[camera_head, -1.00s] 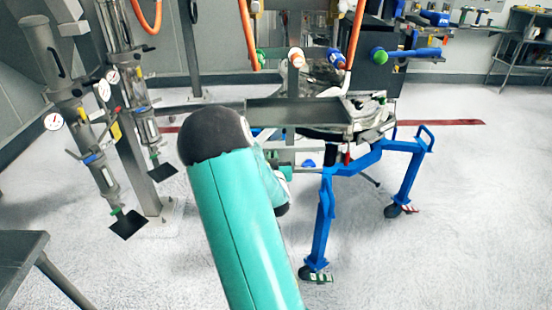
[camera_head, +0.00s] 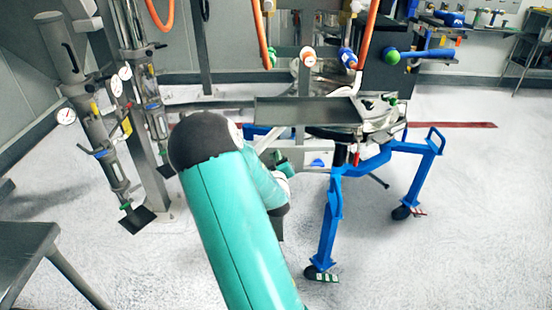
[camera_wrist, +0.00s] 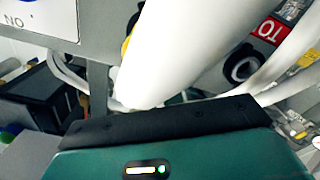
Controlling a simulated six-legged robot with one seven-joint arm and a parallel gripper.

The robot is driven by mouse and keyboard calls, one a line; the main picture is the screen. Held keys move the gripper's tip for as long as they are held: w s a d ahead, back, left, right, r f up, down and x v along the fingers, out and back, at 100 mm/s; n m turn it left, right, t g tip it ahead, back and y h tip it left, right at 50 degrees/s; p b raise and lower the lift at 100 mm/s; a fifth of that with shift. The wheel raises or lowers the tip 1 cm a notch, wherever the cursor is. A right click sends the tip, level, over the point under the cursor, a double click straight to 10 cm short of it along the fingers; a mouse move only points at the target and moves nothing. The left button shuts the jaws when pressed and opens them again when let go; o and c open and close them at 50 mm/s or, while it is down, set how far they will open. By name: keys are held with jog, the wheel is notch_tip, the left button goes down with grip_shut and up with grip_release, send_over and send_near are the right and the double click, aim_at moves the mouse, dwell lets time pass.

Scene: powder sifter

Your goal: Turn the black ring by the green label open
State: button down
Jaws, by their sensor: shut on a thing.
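In the wrist view the black front edge of my gripper (camera_wrist: 165,122) spans the lower middle, with its teal housing below. Its fingertips are hidden behind that edge. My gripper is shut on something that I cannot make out. A round black ring-like part (camera_wrist: 243,66) sits at the upper right, beside a red label (camera_wrist: 270,30) with white letters, apart from my gripper's edge. No green label can be made out. In the head view my teal arm reaches towards the steel sifter (camera_head: 385,115) on its blue frame (camera_head: 335,210); my fingertips cannot be seen there.
Thick white pipes (camera_wrist: 175,50) cross the wrist view close above my gripper. A steel tray (camera_head: 305,112) lies left of the sifter. Upright metal cylinders (camera_head: 95,130) stand at the left, a grey table (camera_head: 25,250) at front left. The floor at the right is clear.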

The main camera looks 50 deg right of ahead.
jog(key=c, duration=1.5)
grip_release()
jog(key=shift+a, duration=0.1)
jog(key=v, duration=1.3)
jog(key=shift+s+a, duration=0.25)
jog(key=shift+s, duration=0.05)
